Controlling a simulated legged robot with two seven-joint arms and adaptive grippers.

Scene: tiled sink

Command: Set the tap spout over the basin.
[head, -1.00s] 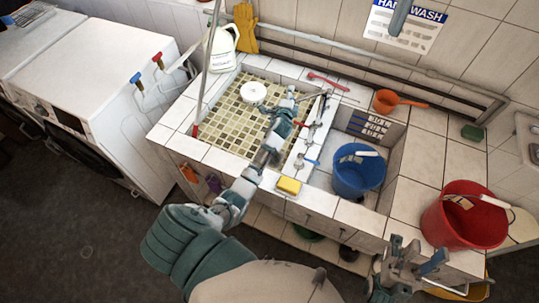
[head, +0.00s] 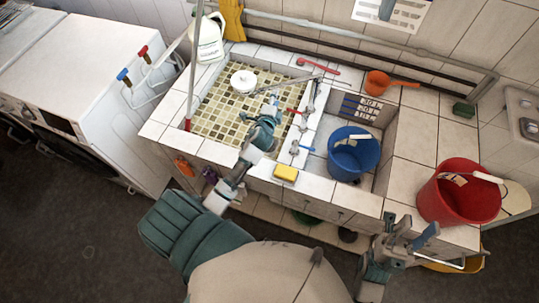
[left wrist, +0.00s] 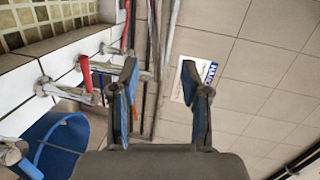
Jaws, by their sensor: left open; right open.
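The tap spout (head: 290,83) is a thin grey metal pipe. In the head view it runs leftward from the tiled divider and lies across the mosaic-lined basin (head: 222,108). My left gripper (head: 270,108) is open over the basin's right part, just in front of the spout; I cannot tell whether they touch. In the left wrist view its two fingers (left wrist: 162,100) are spread with nothing between them. A red tap handle (left wrist: 85,73) shows to their left. My right gripper (head: 408,232) is open and empty in front of the counter.
A white round object (head: 243,80) is in the mosaic basin. A blue bucket (head: 354,160) stands in the right compartment. A yellow sponge (head: 286,173) lies on the front ledge. A red bucket (head: 460,195) is at the right. A grey upright pole (head: 194,70) rises at the basin's left.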

